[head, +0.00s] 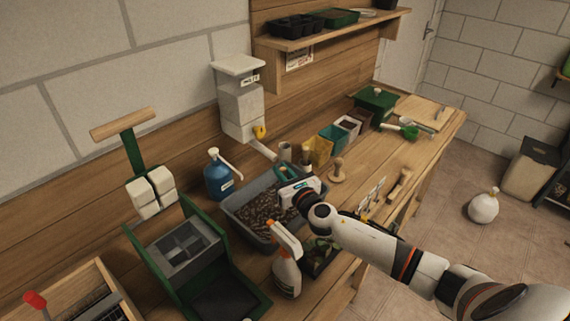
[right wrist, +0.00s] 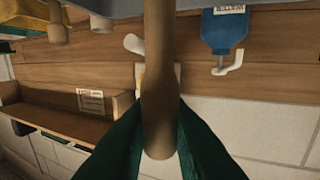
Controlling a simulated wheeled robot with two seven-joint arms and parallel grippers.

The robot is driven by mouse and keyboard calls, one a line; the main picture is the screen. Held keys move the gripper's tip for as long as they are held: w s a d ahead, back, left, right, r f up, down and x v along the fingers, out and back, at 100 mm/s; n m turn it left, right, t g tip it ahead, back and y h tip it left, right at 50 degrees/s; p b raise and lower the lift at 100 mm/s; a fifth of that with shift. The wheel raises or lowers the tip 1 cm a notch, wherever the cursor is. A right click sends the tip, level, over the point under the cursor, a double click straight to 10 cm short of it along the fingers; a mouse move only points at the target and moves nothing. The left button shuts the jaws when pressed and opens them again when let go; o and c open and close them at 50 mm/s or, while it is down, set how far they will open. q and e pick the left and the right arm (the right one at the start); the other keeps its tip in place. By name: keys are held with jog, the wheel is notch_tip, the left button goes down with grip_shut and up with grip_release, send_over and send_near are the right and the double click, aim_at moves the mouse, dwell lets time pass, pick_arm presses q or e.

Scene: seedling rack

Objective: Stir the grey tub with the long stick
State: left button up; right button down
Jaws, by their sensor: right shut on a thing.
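The grey tub (head: 233,213) stands on the bench in the head view, with brown, chunky material inside. Its edge also shows along the top of the upside-down right wrist view (right wrist: 205,6). My right gripper (head: 287,173) is over the tub's far right part. In the right wrist view its dark green fingers (right wrist: 158,115) are shut on the long wooden stick (right wrist: 158,50). The stick runs past the tub's edge and out of the top of that view. I cannot tell whether its hidden end touches the material. My left gripper is not in view.
A blue pump bottle (head: 218,178) stands close behind the tub, and a white spray bottle (head: 287,265) close in front. A green press (head: 180,262) is at left. Small pots, including a yellow one (head: 318,150), and a wooden dibber (head: 338,172) are to the right.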

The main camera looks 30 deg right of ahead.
jog(key=shift+s+a, duration=0.15)
jog(key=shift+s, duration=0.05)
notch_tip(320, 180, up, 10)
jog(key=p, duration=0.9)
jog(key=shift+f, duration=0.1)
jog(key=shift+r+p, duration=0.7)
jog(key=shift+r, duration=1.9)
